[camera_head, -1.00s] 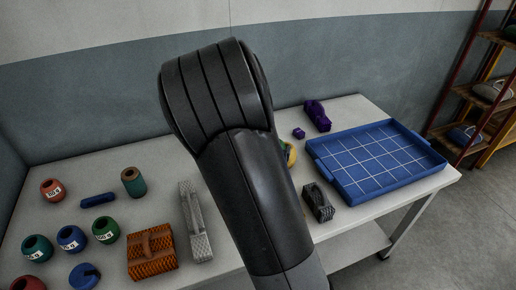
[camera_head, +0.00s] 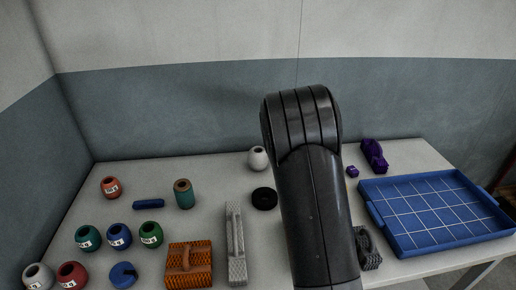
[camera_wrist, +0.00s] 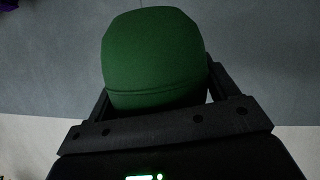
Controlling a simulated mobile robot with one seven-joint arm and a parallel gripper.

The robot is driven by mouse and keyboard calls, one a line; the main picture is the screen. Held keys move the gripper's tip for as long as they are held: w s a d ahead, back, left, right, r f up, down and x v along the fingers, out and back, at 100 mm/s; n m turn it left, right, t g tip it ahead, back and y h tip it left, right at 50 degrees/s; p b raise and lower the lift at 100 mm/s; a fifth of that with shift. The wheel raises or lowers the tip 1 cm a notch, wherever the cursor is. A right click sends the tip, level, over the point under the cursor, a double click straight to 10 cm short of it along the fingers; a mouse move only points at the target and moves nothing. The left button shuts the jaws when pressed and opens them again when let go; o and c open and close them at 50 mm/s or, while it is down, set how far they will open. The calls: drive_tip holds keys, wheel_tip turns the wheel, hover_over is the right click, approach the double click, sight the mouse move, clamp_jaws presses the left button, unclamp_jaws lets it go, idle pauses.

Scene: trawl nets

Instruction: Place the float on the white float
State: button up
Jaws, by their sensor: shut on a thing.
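A green rounded float (camera_wrist: 153,60) is held between the two fingers of my gripper (camera_wrist: 158,95) in the wrist view, with grey wall behind it. In the head view my black arm hides both the gripper and the held float. A white float (camera_head: 258,159) with a dark hole on top stands upright at the back middle of the table, just left of my arm. Another pale float (camera_head: 38,277) with a label sits at the front left corner of the view.
Several labelled floats, including a green one (camera_head: 151,234), stand at the left. A black ring (camera_head: 264,198) lies in front of the white float. An orange netting block (camera_head: 190,265) and a grey bar (camera_head: 236,245) lie in front. A blue tray (camera_head: 375,205) is right.

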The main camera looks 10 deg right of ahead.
drive_tip(key=shift+w+a+f, duration=0.95)
drive_tip(key=shift+a+f, duration=0.75)
drive_tip(key=shift+f, duration=0.1)
drive_tip(key=shift+w+a+f, duration=0.95)
drive_tip(key=shift+a+f, duration=0.7)
drive_tip(key=shift+f, duration=0.15)
drive_tip(key=shift+w+a+f, duration=0.95)
drive_tip(key=shift+a+f, duration=0.75)
drive_tip(key=shift+f, duration=0.1)
drive_tip(key=shift+f, duration=0.15)
drive_tip(key=o, duration=1.1)
